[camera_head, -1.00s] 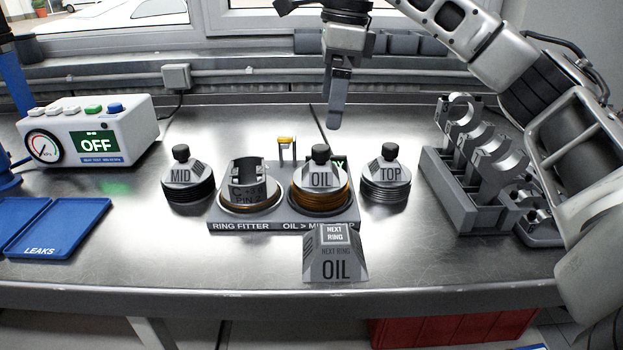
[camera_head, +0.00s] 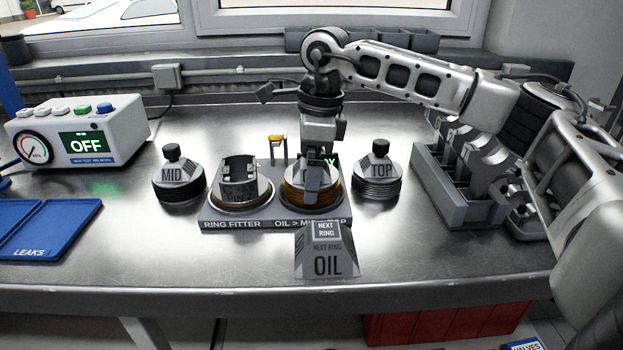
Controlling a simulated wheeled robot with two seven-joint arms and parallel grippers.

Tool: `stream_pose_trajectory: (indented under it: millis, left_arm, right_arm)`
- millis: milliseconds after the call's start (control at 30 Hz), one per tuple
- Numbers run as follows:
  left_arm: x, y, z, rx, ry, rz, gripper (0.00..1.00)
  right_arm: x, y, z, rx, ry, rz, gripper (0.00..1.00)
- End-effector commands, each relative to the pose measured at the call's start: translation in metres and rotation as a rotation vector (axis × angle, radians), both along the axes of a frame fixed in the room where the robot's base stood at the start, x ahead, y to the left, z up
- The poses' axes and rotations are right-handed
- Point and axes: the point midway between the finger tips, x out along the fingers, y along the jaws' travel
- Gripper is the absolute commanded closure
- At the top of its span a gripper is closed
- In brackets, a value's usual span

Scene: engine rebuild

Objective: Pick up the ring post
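The ring post marked OIL (camera_head: 298,178) is a grey cone with copper-coloured rings at its base. It stands upright in the right seat of the ring fitter (camera_head: 224,224). My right gripper (camera_head: 318,160) points down directly over the OIL post and hides its knob and most of its lettering. I cannot tell whether its fingers are closed on the knob. The MID post (camera_head: 180,184) stands left of the fitter and the TOP post (camera_head: 377,184) right of it. A sign (camera_head: 327,262) in front reads NEXT RING OIL. My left gripper is out of view.
A piston (camera_head: 238,178) sits in the fitter's left seat. A rack of connecting rods (camera_head: 455,200) stands at the right, below my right arm. A test box (camera_head: 110,130) reading OFF and a blue LEAKS tray (camera_head: 62,232) lie left. The front of the bench is mostly clear.

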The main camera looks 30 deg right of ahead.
Motion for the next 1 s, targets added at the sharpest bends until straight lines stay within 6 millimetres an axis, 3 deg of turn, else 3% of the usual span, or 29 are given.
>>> stream_pose_trajectory:
  millis: [167,333,733,933,1000]
  left_arm:
    - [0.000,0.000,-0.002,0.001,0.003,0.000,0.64]
    - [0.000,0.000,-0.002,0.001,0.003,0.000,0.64]
    - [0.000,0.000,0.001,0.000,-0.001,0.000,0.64]
    - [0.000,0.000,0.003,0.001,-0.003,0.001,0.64]
    - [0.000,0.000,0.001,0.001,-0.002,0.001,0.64]
  right_arm:
    - [0.000,0.000,0.000,0.000,0.000,0.000,0.00]
    - [0.000,0.000,0.000,0.001,-0.001,0.000,0.44]
    - [0.001,0.000,0.008,0.002,-0.005,0.000,0.46]
    - [0.001,0.000,0.035,0.003,-0.006,0.001,0.46]
    - [-0.009,0.005,0.045,0.003,-0.007,0.004,0.46]
